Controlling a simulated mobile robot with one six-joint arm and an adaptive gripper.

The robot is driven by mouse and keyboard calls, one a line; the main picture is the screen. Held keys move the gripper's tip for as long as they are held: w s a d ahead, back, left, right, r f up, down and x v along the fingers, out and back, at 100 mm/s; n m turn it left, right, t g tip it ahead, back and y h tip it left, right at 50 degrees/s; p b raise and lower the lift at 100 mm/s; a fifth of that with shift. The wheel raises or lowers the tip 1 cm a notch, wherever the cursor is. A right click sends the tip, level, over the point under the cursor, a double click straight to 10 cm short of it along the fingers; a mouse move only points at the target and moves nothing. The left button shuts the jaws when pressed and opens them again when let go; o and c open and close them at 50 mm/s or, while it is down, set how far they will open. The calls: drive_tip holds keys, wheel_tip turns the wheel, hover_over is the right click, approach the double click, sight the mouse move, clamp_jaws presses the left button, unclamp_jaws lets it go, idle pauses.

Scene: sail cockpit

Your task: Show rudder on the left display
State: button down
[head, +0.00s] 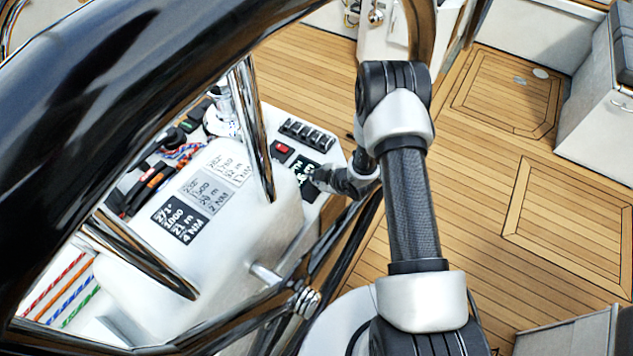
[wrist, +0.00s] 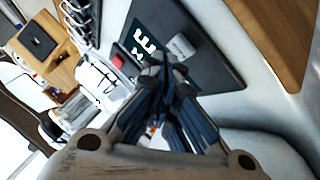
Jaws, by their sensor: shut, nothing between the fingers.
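A dark display panel (head: 303,168) with white characters sits on the right side of the white console in the head view, partly hidden by my gripper (head: 318,180). In the wrist view the dark panel (wrist: 212,72) fills the upper middle, with a green-black screen (wrist: 140,38) showing large white characters. The characters are too blurred and covered to read as a page name.
A red switch (head: 282,149) and a row of black switches (head: 307,134) sit behind the panel. A steel post (head: 250,130) and the dark wheel rim (head: 110,75) stand close. Teak deck (head: 490,200) is clear at right.

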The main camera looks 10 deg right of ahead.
sight(315, 184)
drive_tip(key=shift+f+b, duration=0.45)
drive_tip(key=shift+f, duration=0.2)
idle(0.6)
idle(0.3)
drive_tip(key=shift+r+p, duration=0.7)
drive_tip(key=shift+r, duration=0.2)
drive_tip(key=shift+r, duration=0.1)
wheel_tip(315, 184, up, 5)
drive_tip(key=p, duration=0.3)
drive_tip(key=shift+p, duration=0.4)
idle(1.3)
